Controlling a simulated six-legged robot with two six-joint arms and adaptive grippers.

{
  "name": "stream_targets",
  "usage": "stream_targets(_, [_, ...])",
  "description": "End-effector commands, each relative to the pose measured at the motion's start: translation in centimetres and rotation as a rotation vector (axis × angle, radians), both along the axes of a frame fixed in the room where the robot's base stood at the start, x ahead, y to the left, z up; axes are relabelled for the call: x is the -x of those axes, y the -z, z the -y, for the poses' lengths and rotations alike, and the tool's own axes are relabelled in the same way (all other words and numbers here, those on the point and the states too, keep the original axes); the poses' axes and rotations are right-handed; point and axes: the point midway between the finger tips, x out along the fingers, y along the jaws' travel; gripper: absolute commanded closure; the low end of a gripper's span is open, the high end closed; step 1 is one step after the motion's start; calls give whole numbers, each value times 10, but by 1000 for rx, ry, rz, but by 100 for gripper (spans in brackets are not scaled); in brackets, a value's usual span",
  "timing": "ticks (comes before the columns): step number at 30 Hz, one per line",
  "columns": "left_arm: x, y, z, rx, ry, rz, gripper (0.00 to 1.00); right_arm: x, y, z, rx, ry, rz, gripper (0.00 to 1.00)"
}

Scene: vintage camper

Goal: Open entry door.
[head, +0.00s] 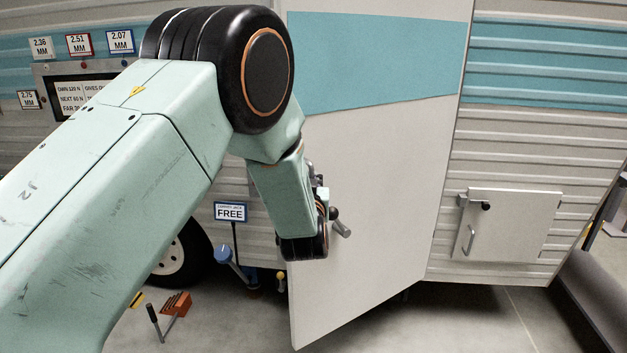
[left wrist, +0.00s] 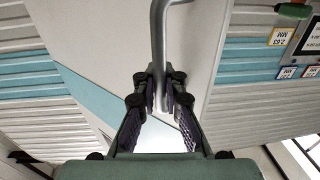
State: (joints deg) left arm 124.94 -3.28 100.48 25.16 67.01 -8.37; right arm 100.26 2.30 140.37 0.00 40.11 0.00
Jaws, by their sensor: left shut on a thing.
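The entry door (head: 375,180) is a white panel with a teal band. It stands partly open, its left edge swung out from the camper wall and its right edge at the wall. A grey metal handle (head: 341,228) sits near its left edge. My left gripper (head: 322,207) is at this handle, partly hidden by my own wrist. In the left wrist view, the fingers of my left gripper (left wrist: 161,95) are closed around the grey handle bar (left wrist: 159,40), with the door (left wrist: 115,45) behind it. My right gripper is not in view.
A small white hatch (head: 512,225) is on the wall right of the door. A sign reading FREE (head: 230,212), a blue lever (head: 224,254) and an orange block (head: 177,303) are low on the left. Open floor (head: 440,325) lies in front of the door.

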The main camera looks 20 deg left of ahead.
Motion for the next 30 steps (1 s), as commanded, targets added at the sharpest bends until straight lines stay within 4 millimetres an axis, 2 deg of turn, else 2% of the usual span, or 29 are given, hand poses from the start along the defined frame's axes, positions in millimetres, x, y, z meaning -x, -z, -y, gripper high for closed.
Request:
stream_targets(1, [2,5,-2,3,-6,-11,100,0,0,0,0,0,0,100])
stream_targets(20, [1,5,-3,3,-7,-11,100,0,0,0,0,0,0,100])
stream_targets(21, [2,5,-3,3,-7,-11,90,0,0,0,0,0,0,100])
stream_targets(30, [1,3,1,1,-2,-6,68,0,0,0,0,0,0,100])
